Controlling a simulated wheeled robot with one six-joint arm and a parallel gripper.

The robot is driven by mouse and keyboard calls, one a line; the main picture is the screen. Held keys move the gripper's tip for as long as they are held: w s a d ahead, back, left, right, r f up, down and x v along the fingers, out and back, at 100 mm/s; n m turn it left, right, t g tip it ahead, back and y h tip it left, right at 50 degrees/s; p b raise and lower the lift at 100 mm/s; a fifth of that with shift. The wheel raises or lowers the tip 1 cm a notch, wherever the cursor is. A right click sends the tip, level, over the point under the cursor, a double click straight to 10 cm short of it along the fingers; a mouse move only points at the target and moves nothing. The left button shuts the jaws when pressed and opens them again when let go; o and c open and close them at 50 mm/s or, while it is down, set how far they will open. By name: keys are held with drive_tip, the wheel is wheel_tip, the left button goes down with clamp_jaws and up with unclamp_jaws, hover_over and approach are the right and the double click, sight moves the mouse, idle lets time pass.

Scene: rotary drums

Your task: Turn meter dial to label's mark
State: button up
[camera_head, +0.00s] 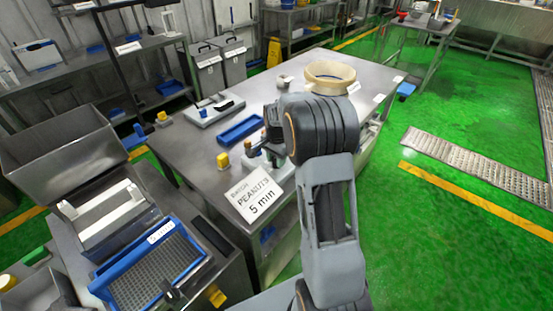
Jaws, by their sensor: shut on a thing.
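A white label card (254,195) reading "BATCH PEANUTS 5 min" stands at the front edge of the steel table (190,137). Just behind it is a small light-grey unit (255,160), which I take to be the meter. My gripper (268,151) points down at this unit, at the left side of my arm, and is shut on the dial. The dial itself, its scale and its mark are hidden by my gripper and wrist, so I cannot read its setting.
A yellow-topped piece (223,161) stands left of the unit, with a blue tray (241,129) behind it. A cream ring-shaped drum (329,76) sits at the table's back. A blue-framed grid tray (155,275) is at lower left. Green floor is open at right.

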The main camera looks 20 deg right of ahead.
idle(0.4)
drive_tip(key=o, duration=0.9)
drive_tip(key=shift+o, duration=0.2)
drive_tip(key=shift+r, duration=0.1)
wheel_tip(320, 180, up, 14)
drive_tip(key=shift+f, duration=0.2)
